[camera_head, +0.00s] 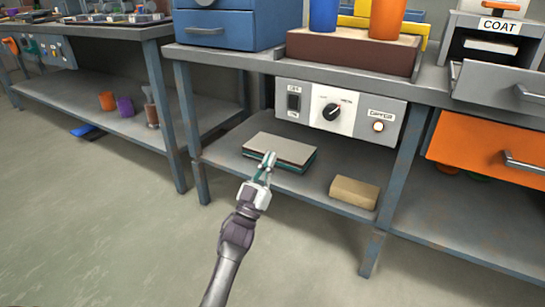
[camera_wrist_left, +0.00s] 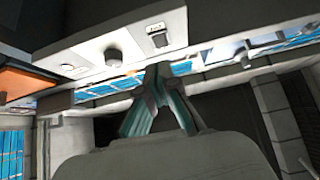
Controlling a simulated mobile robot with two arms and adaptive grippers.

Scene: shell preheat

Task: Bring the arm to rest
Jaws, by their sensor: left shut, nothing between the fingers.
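My left arm reaches in from the bottom of the head view. Its left gripper (camera_head: 268,163) is shut and empty, its fingertips in front of a flat stack of grey and teal sheets (camera_head: 283,148) on the lower shelf; whether they touch it I cannot tell. In the left wrist view the teal and grey fingers of the left gripper (camera_wrist_left: 158,75) meet at the tips below a control panel (camera_wrist_left: 110,50). My right gripper is not in view.
The control panel (camera_head: 340,113) with a switch, knob and lit button hangs under the bench top. A tan block (camera_head: 354,192) lies on the lower shelf (camera_head: 310,192). An orange drawer (camera_head: 480,145) is to the right. The floor (camera_head: 110,230) at left is clear.

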